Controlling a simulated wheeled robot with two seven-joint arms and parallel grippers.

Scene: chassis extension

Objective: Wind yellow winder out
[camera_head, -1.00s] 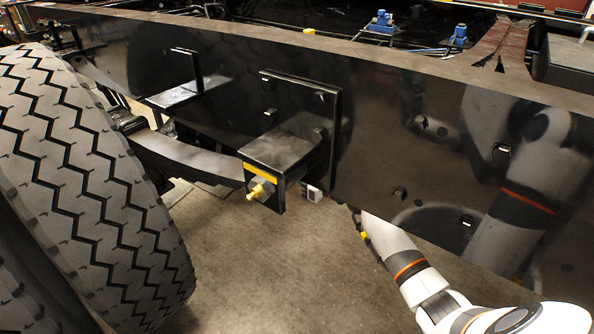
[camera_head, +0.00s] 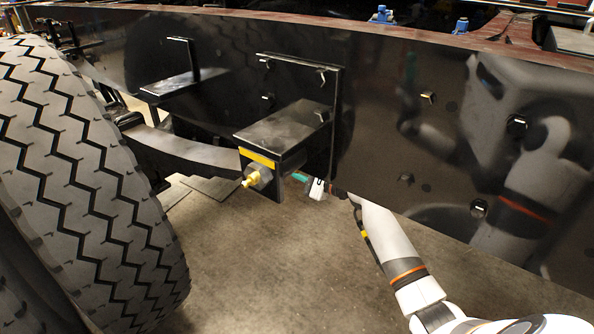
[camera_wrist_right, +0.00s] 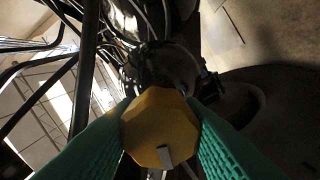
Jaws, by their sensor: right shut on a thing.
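The yellow winder (camera_wrist_right: 160,128) is a faceted yellow knob in the right wrist view, between the green fingers of my right gripper (camera_wrist_right: 160,105). The fingers are shut on it from both sides. In the head view my right gripper (camera_head: 299,177) comes in from the lower right, just behind the black bracket (camera_head: 283,128); one green finger shows and the held knob is hidden there. A small yellow fitting (camera_head: 251,181) sticks out of the bracket's near end, under a yellow strip. I cannot tell if it belongs to the same winder. My left gripper is not in view.
A large tyre (camera_head: 85,190) stands at the left. The long black chassis rail (camera_head: 400,110) runs across the view, with bolts sticking out. A smaller bracket (camera_head: 180,82) is at the upper left. The floor (camera_head: 290,275) below the bracket is clear.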

